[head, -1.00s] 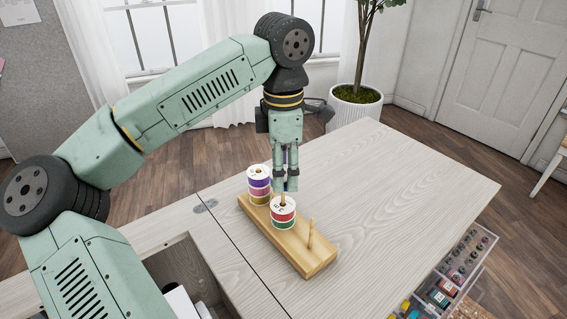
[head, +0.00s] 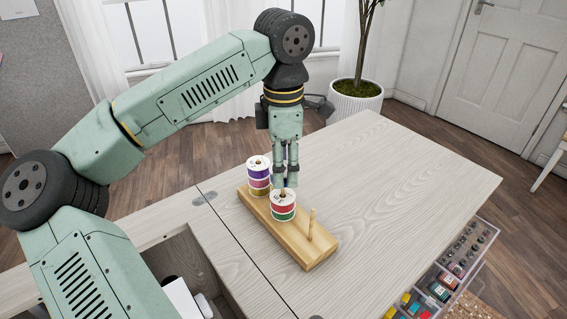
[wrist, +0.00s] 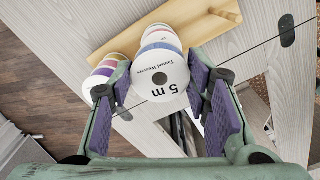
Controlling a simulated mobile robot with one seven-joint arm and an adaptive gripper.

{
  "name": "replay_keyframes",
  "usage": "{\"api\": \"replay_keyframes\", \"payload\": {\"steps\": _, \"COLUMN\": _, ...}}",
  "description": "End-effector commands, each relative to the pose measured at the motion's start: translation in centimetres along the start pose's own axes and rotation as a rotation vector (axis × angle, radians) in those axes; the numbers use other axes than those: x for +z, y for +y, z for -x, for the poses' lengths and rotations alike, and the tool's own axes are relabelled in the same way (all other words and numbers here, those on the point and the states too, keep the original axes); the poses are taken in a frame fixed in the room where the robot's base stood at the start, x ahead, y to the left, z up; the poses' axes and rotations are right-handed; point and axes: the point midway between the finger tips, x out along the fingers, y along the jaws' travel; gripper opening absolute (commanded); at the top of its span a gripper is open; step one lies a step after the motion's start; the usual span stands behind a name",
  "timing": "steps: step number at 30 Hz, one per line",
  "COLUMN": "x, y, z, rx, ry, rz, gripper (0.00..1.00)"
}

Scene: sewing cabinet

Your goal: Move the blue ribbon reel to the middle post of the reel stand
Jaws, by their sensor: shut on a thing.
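The blue ribbon reel (wrist: 165,70) shows in the wrist view as a white disc marked "5 m", with a bluish edge. My gripper (wrist: 160,85) is shut on it, one purple pad at each side. In the head view my gripper (head: 285,183) is upright beside and above the middle of the wooden reel stand (head: 300,251). The held reel is not clear there, mostly hidden by the fingers. The middle post's tip shows in the top of a stack with a red reel (head: 285,207) over a green reel (head: 285,216).
A stack with a purple reel (head: 258,174) stands at the stand's far end. The near-end post (head: 311,224) is bare. The table (head: 400,190) is clear to the right. An open drawer (head: 445,280) of small items sits below its right edge.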

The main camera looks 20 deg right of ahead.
Motion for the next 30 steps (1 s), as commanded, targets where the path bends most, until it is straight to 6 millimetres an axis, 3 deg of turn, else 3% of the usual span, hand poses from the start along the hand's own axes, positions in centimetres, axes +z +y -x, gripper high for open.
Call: {"api": "replay_keyframes", "payload": {"steps": 30, "x": 0.0, "y": 0.0, "z": -2.3, "rx": 0.000, "ry": 0.000, "rz": 0.000, "gripper": 0.22}}
